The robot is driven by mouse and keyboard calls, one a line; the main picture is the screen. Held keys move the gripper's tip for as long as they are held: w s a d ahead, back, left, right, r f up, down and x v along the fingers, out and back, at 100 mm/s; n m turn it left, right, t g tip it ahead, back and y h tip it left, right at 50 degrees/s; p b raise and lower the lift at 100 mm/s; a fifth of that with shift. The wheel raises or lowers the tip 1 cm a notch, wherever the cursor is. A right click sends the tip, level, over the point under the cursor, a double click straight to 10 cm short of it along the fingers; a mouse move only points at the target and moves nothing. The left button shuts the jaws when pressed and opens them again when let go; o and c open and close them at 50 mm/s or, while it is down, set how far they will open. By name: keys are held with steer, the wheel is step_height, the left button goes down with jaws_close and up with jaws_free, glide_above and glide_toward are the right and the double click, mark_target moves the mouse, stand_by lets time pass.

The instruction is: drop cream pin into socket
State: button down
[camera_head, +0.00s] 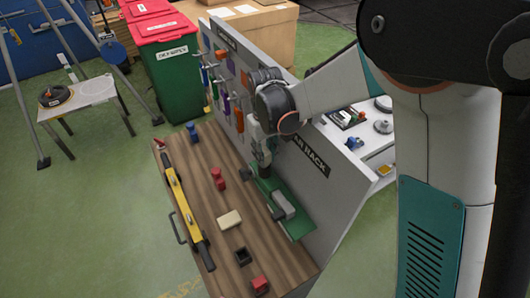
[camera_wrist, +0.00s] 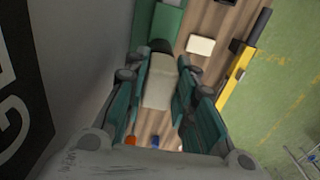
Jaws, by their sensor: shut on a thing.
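My gripper (camera_head: 263,172) is over the right side of the wooden bench, beside the grey panel. In the wrist view its teal fingers (camera_wrist: 162,85) are shut on a pale cream-grey piece (camera_wrist: 160,82), which looks like the cream pin; its far end is dark. A dark square block with a hollow top (camera_head: 242,256), seemingly the socket, sits near the bench's front, apart from the gripper.
A cream block (camera_head: 229,219) lies mid-bench. Red pieces (camera_head: 218,179) (camera_head: 259,285), a blue one (camera_head: 193,132) and a yellow level (camera_head: 183,208) stand around.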

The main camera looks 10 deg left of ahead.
steer(key=shift+f+b, duration=0.45)
steer(key=shift+f, duration=0.2)
steer(key=c, duration=1.2)
jaws_free()
steer(key=shift+c, duration=0.2)
step_height(320, 180, up, 12)
